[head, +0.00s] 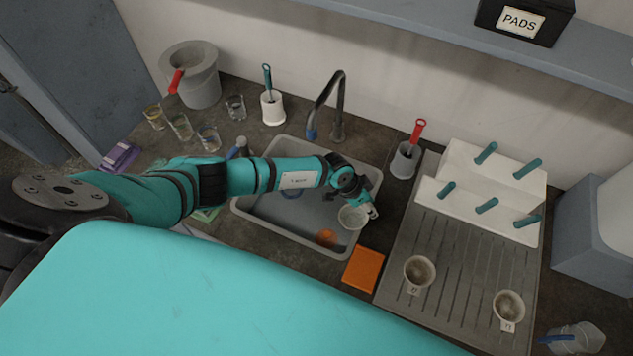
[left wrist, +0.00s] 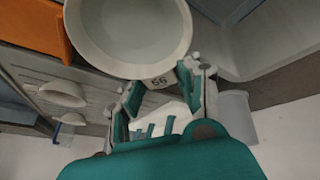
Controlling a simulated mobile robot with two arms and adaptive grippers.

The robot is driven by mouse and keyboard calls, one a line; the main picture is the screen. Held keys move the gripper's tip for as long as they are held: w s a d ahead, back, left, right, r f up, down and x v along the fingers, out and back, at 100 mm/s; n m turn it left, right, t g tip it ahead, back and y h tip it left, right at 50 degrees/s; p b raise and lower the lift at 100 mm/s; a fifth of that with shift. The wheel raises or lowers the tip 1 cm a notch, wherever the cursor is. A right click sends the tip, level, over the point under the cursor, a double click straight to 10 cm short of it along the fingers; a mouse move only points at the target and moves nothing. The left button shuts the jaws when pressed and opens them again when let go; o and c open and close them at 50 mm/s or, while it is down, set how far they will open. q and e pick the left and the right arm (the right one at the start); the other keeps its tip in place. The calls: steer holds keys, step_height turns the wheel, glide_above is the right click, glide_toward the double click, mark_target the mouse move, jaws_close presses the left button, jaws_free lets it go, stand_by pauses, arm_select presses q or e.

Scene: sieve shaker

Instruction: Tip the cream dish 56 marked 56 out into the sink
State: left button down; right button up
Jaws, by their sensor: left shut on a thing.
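My right gripper is not in view.
A dark tap (head: 340,95) stands behind the sink. An orange disc (head: 326,238) lies in the basin. An orange sponge (head: 364,268) is at the front right. Two other tagged dishes, one left (head: 420,270) and one right (head: 509,308), stand on the ribbed drainboard (head: 455,275). Several glasses stand behind left.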

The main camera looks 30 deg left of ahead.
arm_select(q)
steer(key=shift+a, duration=0.15)
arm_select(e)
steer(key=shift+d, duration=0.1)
arm_select(q)
steer(key=shift+a+f, duration=0.1)
steer(key=shift+w+a+h, duration=0.15)
steer(key=shift+a+h, duration=0.15)
steer(key=shift+a+h, duration=0.1)
steer(key=shift+h, duration=0.2)
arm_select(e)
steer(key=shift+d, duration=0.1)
arm_select(q)
steer(key=shift+a, duration=0.1)
steer(key=shift+a+f+h+b, duration=0.25)
steer(key=shift+a+h+b, duration=0.25)
steer(key=shift+a+b, duration=0.05)
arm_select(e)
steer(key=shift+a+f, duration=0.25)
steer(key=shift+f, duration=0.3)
